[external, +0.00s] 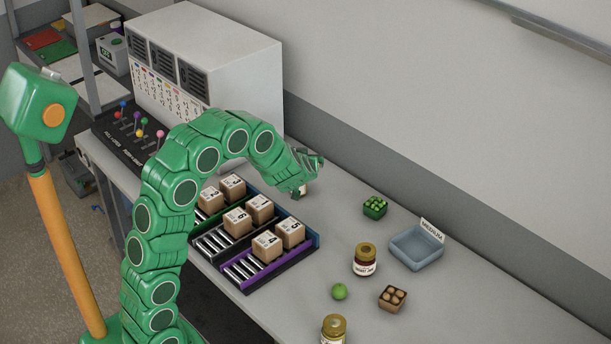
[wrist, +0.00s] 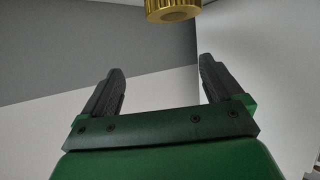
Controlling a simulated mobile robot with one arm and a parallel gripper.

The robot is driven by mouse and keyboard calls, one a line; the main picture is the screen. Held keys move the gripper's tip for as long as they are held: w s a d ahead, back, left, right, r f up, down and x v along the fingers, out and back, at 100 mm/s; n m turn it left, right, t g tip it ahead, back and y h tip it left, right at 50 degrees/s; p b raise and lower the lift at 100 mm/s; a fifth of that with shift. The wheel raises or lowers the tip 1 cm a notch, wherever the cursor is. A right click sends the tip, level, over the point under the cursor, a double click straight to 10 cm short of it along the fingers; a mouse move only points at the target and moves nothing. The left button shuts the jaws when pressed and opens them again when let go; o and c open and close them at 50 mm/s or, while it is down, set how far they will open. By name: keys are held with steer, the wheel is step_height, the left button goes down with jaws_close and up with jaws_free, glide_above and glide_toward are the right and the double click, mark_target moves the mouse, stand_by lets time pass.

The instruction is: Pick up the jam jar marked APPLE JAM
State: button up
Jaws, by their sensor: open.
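My gripper (external: 311,168) is raised over the far side of the table, beyond the box racks. In the wrist view its two dark fingers (wrist: 158,64) are spread apart with nothing between them. A ribbed gold lid (wrist: 172,8) shows at the top edge of that view, beyond the fingertips; its label is out of view. A small pale thing (external: 302,190) shows just under my gripper, mostly hidden by it. A gold-lidded jar with dark contents (external: 364,262) stands mid-table. Another gold-lidded jar (external: 333,331) is cut off by the bottom edge. I cannot read APPLE JAM on any jar.
Racks with numbered cartons (external: 267,246) lie left of my gripper. A blue tray (external: 416,250), a green punnet (external: 375,207), a brown punnet (external: 392,298) and a green apple (external: 340,291) are on the right. A white cabinet (external: 245,75) stands behind. The right table end is clear.

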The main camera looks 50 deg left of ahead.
steer(key=shift+s+a+f+n+g+y, duration=0.15)
steer(key=shift+a+f+y, duration=0.15)
steer(key=shift+a, duration=0.3)
steer(key=shift+a+f+n+g+y, duration=0.15)
steer(key=shift+a+f+y, duration=0.15)
steer(key=shift+a, duration=0.3)
steer(key=shift+f, duration=2.2)
steer(key=f, duration=0.2)
steer(key=w+a+f, duration=0.1)
steer(key=shift+a, duration=0.1)
steer(key=shift+w+a+f, duration=0.25)
steer(key=shift+w+a, duration=0.15)
steer(key=shift+a, duration=0.05)
steer(key=shift+c, duration=0.2)
steer(key=c, duration=1.3)
